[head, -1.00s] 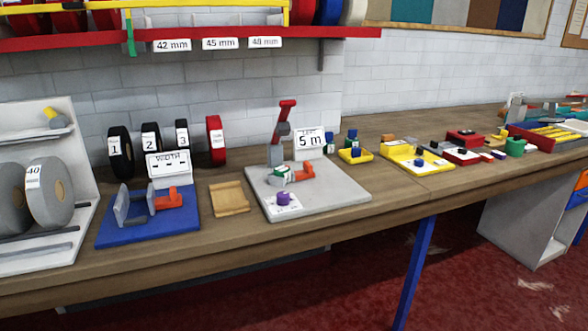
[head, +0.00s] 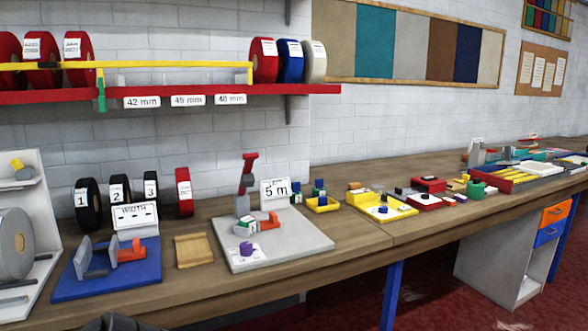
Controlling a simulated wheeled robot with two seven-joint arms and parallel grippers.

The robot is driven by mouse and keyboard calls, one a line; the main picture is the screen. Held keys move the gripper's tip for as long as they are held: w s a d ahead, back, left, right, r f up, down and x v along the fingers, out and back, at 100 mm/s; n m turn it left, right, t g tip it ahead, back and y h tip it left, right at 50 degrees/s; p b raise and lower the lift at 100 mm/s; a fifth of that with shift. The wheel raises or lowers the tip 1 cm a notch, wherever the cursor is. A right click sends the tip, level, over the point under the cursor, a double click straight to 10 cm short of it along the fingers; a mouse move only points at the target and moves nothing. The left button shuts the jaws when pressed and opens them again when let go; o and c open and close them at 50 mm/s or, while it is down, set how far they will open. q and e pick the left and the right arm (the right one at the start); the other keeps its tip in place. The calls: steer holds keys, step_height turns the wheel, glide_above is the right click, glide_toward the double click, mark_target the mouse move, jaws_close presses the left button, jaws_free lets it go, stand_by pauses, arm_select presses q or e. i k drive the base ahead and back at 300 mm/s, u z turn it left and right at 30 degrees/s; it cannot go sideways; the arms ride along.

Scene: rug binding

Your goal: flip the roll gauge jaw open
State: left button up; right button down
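The width gauge, which looks like the roll gauge, stands on a blue base (head: 135,277) at the left of the bench in the head view. It has a white WIDTH sign (head: 135,215), upright grey plates (head: 84,256) and an orange-red part (head: 131,252) at the right of the plates. The plates stand apart with a gap between them, and no roll is in it. I cannot tell which part is the jaw. Neither of my grippers shows; a dark rounded shape at the bottom edge may be part of my arm.
Black rolls (head: 88,206) and a red roll (head: 184,192) stand behind the gauge. A grey rack (head: 38,205) is at its left. A wooden tray (head: 193,250) and a grey board (head: 285,245) with a red-handled device (head: 247,172) are at its right. A red shelf (head: 60,99) hangs above.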

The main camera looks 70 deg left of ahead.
mark_target(273, 222)
steer(key=i, duration=0.45)
steer(key=u, duration=3.1)
